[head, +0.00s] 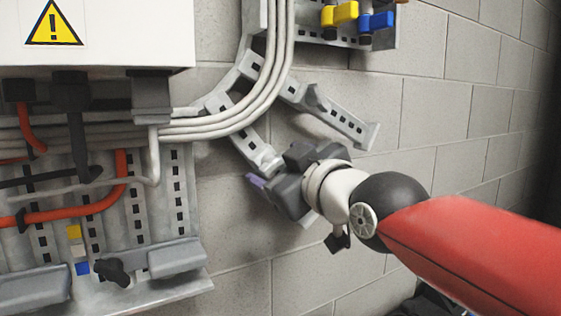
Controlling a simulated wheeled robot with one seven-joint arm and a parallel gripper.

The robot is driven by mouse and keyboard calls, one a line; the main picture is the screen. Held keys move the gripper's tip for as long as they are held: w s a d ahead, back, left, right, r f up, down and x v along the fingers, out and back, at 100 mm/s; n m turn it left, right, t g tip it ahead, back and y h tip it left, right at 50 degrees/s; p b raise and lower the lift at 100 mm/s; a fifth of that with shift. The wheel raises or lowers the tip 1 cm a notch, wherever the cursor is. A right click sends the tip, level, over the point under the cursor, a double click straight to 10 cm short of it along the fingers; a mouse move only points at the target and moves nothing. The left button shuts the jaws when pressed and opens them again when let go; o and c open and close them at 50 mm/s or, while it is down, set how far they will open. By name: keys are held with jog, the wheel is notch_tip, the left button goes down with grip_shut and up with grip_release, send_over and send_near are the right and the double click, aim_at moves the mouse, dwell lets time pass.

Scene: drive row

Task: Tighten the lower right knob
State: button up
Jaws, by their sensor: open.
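A black star-shaped knob (113,271) sticks out low on the grey slotted panel (135,218) at the left, beside a small blue square (82,268). It is the only knob of this kind that I can make out, and its threaded part is hidden. My gripper (260,186) is right of the panel and above the knob's height, clearly apart from it. It points left toward the panel, with purple-grey fingertips. It is open and nothing shows between its fingers.
A white box (95,30) with a warning sign hangs over the panel. Orange hoses (70,214) and grey cables (215,122) run across it. A grey bracket (176,258) sits just right of the knob. Yellow (340,14) and blue (376,21) parts are at top right. The block wall below my gripper is bare.

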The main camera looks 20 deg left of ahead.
jog(key=shift+c, duration=0.2)
jog(key=c, duration=0.9)
jog(key=shift+c, duration=0.2)
jog(key=shift+f+m, duration=0.1)
jog(key=shift+m, duration=0.2)
jog(key=m+b, duration=0.2)
jog(key=shift+f+m+b, duration=0.1)
jog(key=shift+m+b, duration=0.2)
jog(key=m+b, duration=0.3)
jog(key=m, duration=0.1)
jog(key=shift+w+m, duration=0.1)
jog(key=shift+m, duration=0.2)
jog(key=m+b, duration=0.1)
jog(key=m, duration=0.3)
jog(key=shift+b, duration=0.4)
jog(key=shift+m, duration=1.9)
